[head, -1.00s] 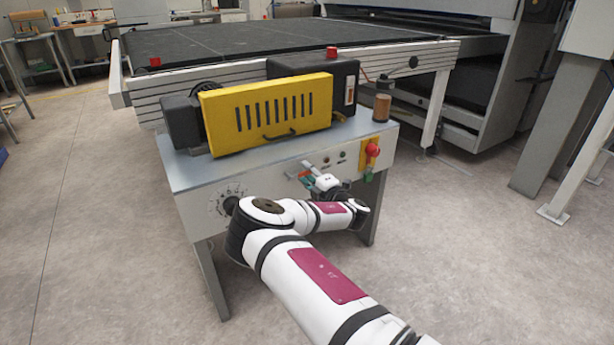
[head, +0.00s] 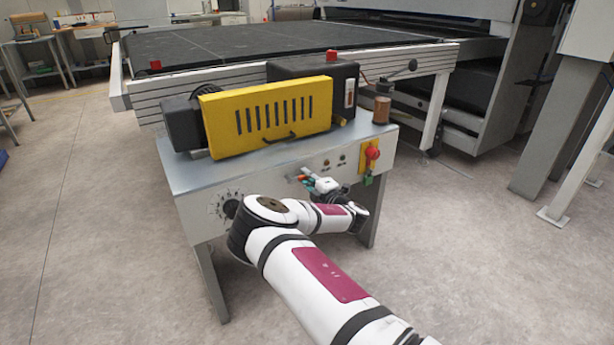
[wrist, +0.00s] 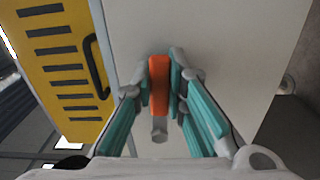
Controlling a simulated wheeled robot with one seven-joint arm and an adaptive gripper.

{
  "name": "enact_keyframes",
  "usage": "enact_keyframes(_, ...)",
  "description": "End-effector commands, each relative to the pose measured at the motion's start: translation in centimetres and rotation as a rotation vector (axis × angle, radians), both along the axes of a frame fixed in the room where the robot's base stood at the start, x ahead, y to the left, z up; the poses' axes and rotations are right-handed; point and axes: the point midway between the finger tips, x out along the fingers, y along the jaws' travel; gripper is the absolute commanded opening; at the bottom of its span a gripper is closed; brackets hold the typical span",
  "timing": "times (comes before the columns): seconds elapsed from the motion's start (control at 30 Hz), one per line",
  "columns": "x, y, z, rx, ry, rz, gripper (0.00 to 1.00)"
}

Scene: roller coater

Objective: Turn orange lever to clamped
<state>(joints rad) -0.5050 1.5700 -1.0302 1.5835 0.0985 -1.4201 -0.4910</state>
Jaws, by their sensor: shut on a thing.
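The orange lever (wrist: 158,86) is in the middle of the wrist view, between the fingertips of my gripper (wrist: 160,75). The teal and grey fingers are closed on its two sides. A short grey rounded piece (wrist: 159,130) shows just below the orange part. In the head view my gripper (head: 303,178) is at the front panel of the coater (head: 275,180), below the yellow guard. The lever is mostly hidden there by the gripper and wrist.
The yellow slotted guard (head: 268,115) with its black handle sits on the coater top, above my gripper. A red knob on a yellow plate (head: 371,155) is to the right on the panel. A black dial (head: 231,207) is at the left. Floor in front is clear.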

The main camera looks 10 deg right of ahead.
Motion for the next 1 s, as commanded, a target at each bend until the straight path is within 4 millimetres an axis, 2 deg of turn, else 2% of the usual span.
enact_keyframes(0.47, -0.2, 0.3, -2.0, 0.361, 0.115, -0.003, 0.0)
enact_keyframes(1.0, -0.8, 2.3, -4.5, 0.849, 0.274, -0.002, 0.0)
